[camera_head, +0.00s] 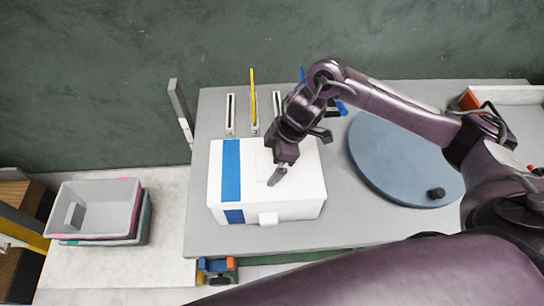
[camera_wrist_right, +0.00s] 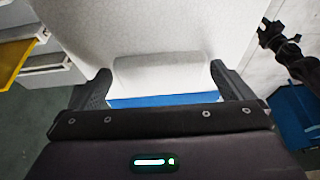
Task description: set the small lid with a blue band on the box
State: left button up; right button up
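The small white lid with a blue band (camera_head: 230,170) lies over the top of the white box (camera_head: 300,211), nearly in line with it. A blue patch on the box's front sits slightly right of the lid's band. My right gripper (camera_head: 279,172) comes down over the lid's middle. The lid's blue band shows just below the block. Whether the lid fully touches the box is hidden. My left gripper is not in view.
The box stands on a grey table (camera_head: 340,222). A round blue disc (camera_head: 390,165) with a dark knob lies to its right. Slotted white holders and a yellow stick (camera_head: 253,95) stand behind it. Stacked grey bins (camera_head: 105,205) are at the left.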

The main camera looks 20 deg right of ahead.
jog(key=v, duration=0.7)
jog(key=shift+r+b, duration=0.4)
jog(key=shift+b, duration=0.05)
jog(key=shift+d, duration=0.15)
